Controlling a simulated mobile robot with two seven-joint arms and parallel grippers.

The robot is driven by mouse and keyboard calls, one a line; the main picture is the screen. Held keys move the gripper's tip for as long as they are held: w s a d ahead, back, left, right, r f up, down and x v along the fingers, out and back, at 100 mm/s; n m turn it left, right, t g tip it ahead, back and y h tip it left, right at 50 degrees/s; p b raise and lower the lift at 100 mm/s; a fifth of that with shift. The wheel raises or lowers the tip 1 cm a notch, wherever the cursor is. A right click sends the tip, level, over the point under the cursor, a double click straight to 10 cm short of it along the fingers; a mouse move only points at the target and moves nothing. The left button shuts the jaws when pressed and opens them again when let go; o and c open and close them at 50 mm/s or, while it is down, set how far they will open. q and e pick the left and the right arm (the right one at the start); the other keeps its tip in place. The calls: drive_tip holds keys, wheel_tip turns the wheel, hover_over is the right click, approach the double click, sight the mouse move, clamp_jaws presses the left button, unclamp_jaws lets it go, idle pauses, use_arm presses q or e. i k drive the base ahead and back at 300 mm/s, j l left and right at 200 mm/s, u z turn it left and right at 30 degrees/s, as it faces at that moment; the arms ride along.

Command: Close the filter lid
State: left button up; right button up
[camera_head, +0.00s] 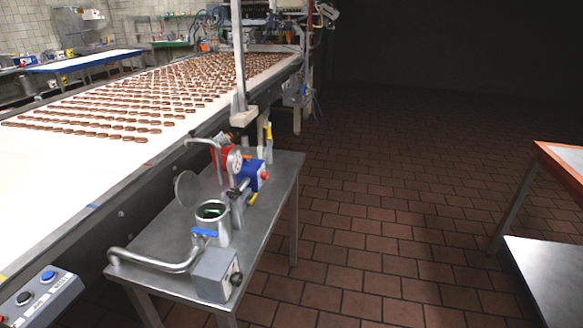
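The filter (222,229) is a metal cylinder on a small steel table, with its top open and something green and dark inside. The round metal filter lid (187,188) stands raised and tilted up behind the opening, to its left. A blue handle (204,232) sits at the front of the filter's rim. Neither of my grippers shows in the head view.
The steel table (160,232) also carries a curved pipe (150,262), a grey box (217,275), a gauge (234,161) and a blue pump part (252,174). A conveyor (60,190) with rows of brown biscuits runs alongside. The tiled floor (370,235) to the right is clear. An orange-edged table (545,155) stands far right.

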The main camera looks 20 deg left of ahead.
sight(187, 188)
drive_tip(key=k+j, duration=0.3)
drive_tip(key=k, duration=0.15)
drive_tip(key=k+j+u, duration=0.1)
drive_tip(key=k+j, duration=0.2)
drive_tip(key=k, duration=0.15)
drive_tip(key=u, duration=2.25)
